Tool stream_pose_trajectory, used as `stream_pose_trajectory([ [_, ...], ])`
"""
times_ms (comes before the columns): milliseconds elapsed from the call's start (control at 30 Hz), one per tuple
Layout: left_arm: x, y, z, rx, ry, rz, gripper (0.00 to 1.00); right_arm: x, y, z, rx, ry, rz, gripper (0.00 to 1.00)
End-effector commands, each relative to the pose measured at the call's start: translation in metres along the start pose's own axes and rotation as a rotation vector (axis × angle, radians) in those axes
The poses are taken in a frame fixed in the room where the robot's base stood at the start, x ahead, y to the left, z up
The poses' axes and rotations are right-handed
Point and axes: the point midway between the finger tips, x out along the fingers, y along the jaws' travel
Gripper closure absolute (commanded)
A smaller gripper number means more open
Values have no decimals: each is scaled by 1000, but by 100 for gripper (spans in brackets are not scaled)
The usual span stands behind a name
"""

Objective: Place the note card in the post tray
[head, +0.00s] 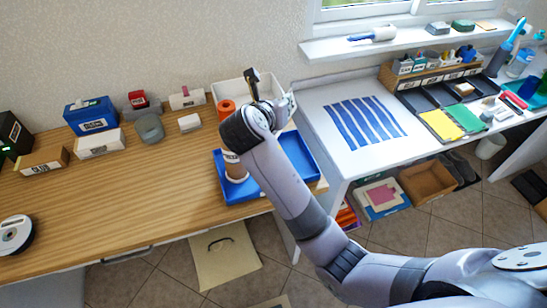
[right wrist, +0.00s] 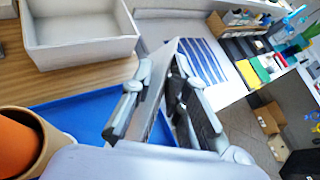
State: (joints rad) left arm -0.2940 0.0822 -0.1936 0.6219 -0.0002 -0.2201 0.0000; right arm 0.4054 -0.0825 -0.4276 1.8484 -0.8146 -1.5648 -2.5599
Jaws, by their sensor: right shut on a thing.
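My right gripper (head: 272,98) is above the right end of the wooden desk, near the blue tray (head: 300,155). In the right wrist view my right gripper (right wrist: 165,115) is shut on a thin, flat, pale grey piece, which looks like the note card (right wrist: 158,85). It stands up edge-on between the fingers, and its face is mostly hidden. The blue tray also shows below and left of the fingers in the right wrist view (right wrist: 85,112). A white open tray (head: 222,90) stands behind it. No label shows which is the post tray. My left gripper is not in view.
A brown tube (head: 235,168) stands at the blue tray's left side, with orange (right wrist: 15,145) in its mouth. Labelled boxes (head: 92,117) line the desk's back left. A white table (head: 340,150) with a blue-striped mat (head: 365,120) adjoins on the right. The desk's middle is clear.

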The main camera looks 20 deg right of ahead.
Motion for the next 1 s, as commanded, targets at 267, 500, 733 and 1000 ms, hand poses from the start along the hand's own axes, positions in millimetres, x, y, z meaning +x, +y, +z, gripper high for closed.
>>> stream_pose_trajectory([
  [267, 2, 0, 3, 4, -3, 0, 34, 36, 12, -70, -5, 4, -3, 100],
  [500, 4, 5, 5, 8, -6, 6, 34, 56, 21, -107, -1, 1, -1, 100],
  [733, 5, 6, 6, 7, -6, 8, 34, 63, 24, -121, -1, 0, -2, 100],
  [1000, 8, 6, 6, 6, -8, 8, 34, 78, 30, -150, -1, -1, -1, 100],
])
